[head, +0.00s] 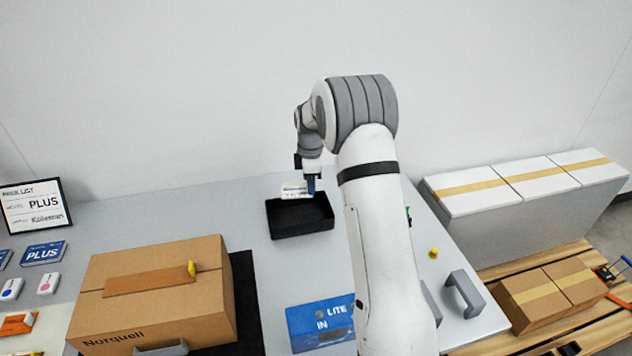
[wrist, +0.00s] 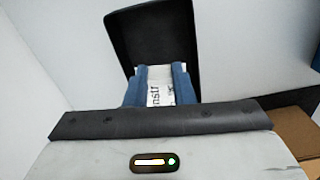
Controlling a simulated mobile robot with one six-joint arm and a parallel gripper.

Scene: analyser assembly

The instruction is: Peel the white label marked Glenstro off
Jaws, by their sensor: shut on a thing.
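My gripper (head: 310,185) is shut on a white label (head: 294,190) and holds it up over the black tray (head: 287,232). In the wrist view the label (wrist: 155,88) shows between the two blue fingers, with part of its print, "nstr", readable; the rest is hidden. The black tray (wrist: 125,30) lies below it. The brown carton (head: 160,322) marked Norquell stands at the left, well apart from my gripper, with a brown strip (head: 150,283) and a yellow piece on its top.
A blue LITE IN box (head: 305,330) lies at the front. A framed list (head: 35,205) and PLUS card (head: 44,253) are at the left. A grey handle (head: 464,292) and yellow knob (head: 433,253) are right of my arm. White boxes (head: 470,193) stand at the right.

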